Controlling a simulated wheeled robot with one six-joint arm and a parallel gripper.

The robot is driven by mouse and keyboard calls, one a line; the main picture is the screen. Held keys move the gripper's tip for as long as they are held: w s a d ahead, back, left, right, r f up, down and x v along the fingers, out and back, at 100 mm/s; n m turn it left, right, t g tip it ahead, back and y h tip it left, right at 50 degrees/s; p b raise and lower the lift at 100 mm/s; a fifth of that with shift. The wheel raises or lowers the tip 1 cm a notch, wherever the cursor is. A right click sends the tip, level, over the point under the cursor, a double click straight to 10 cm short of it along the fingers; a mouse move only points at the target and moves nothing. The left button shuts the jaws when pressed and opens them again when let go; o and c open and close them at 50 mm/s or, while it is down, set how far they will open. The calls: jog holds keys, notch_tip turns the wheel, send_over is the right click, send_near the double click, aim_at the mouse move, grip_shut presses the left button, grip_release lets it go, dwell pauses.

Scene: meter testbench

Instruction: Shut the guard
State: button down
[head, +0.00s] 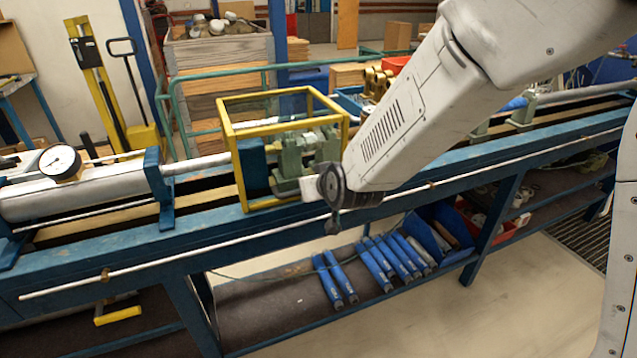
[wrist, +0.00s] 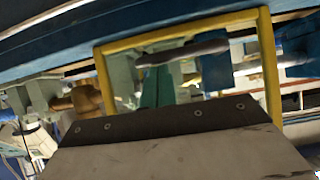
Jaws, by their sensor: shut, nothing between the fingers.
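The guard is a box-shaped yellow frame (head: 290,127) standing on the blue bench, around a green clamp fixture (head: 328,145). In the wrist view its yellow frame (wrist: 270,65) rises close in front of my gripper. A dark grey rounded bar (wrist: 183,52) crosses inside that frame in the wrist view; I cannot tell whether it belongs to the guard. My gripper (head: 331,205) is shut and empty, at the guard's front right lower corner. I cannot tell whether it touches the frame. My arm hides part of the guard's right side.
The long blue bench (head: 120,278) carries a steel cylinder with a round gauge (head: 60,163) at left. A thin white rod (head: 230,246) runs along its front. Blue cylinders (head: 375,262) lie on the lower shelf. Floor in front is clear at right.

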jog(key=s+d+f+g+h, duration=0.1)
jog(key=s+d+f+g, duration=0.2)
jog(key=s, duration=0.6)
jog(key=s+d+f+g+h, duration=0.1)
jog(key=s+d+f+g, duration=0.15)
jog(key=s+d, duration=0.4)
jog(key=s+d+r+m+g+h, duration=0.2)
jog(key=s+d+r+m+g, duration=0.1)
jog(key=s+d+r, duration=1.4)
jog(key=shift+s+d+m+h, duration=0.3)
jog(key=shift+s+d+m, duration=0.3)
jog(key=shift+d+m, duration=0.25)
jog(key=shift+a+g, duration=0.2)
jog(key=shift+g, duration=0.05)
